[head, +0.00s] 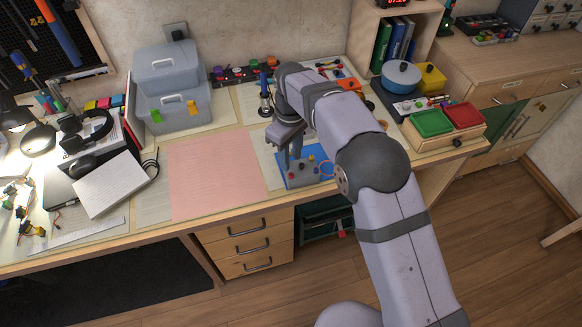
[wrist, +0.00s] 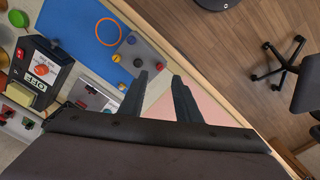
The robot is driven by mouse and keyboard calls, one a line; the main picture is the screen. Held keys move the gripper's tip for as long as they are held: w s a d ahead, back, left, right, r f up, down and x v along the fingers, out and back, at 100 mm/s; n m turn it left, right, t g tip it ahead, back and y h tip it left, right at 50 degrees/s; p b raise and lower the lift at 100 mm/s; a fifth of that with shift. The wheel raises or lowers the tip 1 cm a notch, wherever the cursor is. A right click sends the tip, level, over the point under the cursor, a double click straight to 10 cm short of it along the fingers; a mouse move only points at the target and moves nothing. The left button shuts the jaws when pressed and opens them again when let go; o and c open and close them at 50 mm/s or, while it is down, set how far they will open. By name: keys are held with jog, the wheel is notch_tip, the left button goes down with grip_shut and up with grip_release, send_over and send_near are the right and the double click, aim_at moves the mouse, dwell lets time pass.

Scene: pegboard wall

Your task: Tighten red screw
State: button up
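A grey block (head: 303,178) with several small coloured screws stands on a blue mat (head: 288,184), below my gripper (head: 291,155) in the head view. In the wrist view the grey block (wrist: 148,54) lies just beyond the left fingertip. The fingertips look apart from the screws.
An orange ring (wrist: 108,32) lies on the blue mat beside the block. A pink mat (head: 215,175) left of it is clear. Grey storage boxes (head: 170,90) stand behind. Green (head: 431,123) and red (head: 464,115) trays are at the right.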

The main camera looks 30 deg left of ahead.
aim_at(291, 175)
jog(key=shift+f+p, duration=0.85)
jog(key=shift+f, duration=2.4)
jog(key=shift+c, duration=0.2)
grip_shut()
